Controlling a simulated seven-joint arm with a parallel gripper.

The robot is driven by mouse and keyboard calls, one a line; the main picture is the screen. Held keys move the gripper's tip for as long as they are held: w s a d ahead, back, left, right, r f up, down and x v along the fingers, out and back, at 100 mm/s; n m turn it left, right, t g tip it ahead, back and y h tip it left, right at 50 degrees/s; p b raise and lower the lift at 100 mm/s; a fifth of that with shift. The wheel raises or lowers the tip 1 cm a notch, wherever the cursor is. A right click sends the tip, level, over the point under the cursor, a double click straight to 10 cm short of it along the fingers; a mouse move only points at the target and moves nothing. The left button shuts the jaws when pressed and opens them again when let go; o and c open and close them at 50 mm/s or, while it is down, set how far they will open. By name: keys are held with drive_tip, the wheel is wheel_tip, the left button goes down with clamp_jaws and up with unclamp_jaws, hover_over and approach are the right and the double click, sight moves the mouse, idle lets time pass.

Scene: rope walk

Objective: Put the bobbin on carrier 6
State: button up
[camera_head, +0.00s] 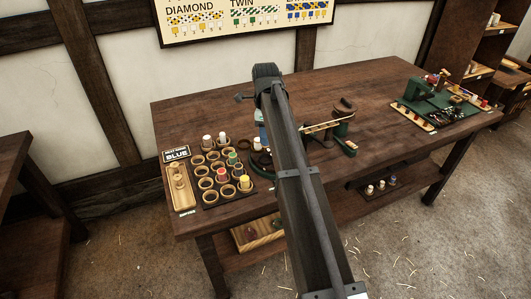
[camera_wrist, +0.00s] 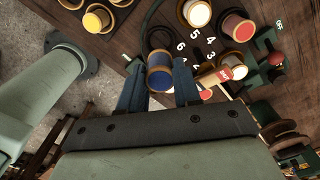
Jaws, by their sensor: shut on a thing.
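In the wrist view my gripper (camera_wrist: 159,88) is shut on the blue bobbin (camera_wrist: 160,78), which sits between the two dark blue fingers with its round end facing the camera. White painted numbers run beside it. The 6 (camera_wrist: 180,46) is just above and right of the bobbin. A dark ring (camera_wrist: 160,36) shows by the 6, just beyond the bobbin, and looks empty. I cannot tell whether the bobbin touches it. A white bobbin (camera_wrist: 198,13) and a red bobbin (camera_wrist: 237,27) stand near the other numbers. In the head view my arm hides the bobbin and my fingertips.
A green and brass device (camera_head: 342,122) stands right of my arm. A green machine (camera_head: 440,100) is at the right.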

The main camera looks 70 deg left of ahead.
drive_tip(key=shift+f, duration=3.65)
drive_tip(key=shift+f, duration=0.1)
drive_tip(key=o, duration=1)
wheel_tip(320, 180, up, 12)
drive_tip(key=shift+r, duration=0.1)
drive_tip(key=shift+r, duration=0.1)
wheel_tip(320, 180, up, 5)
drive_tip(key=shift+f, duration=0.1)
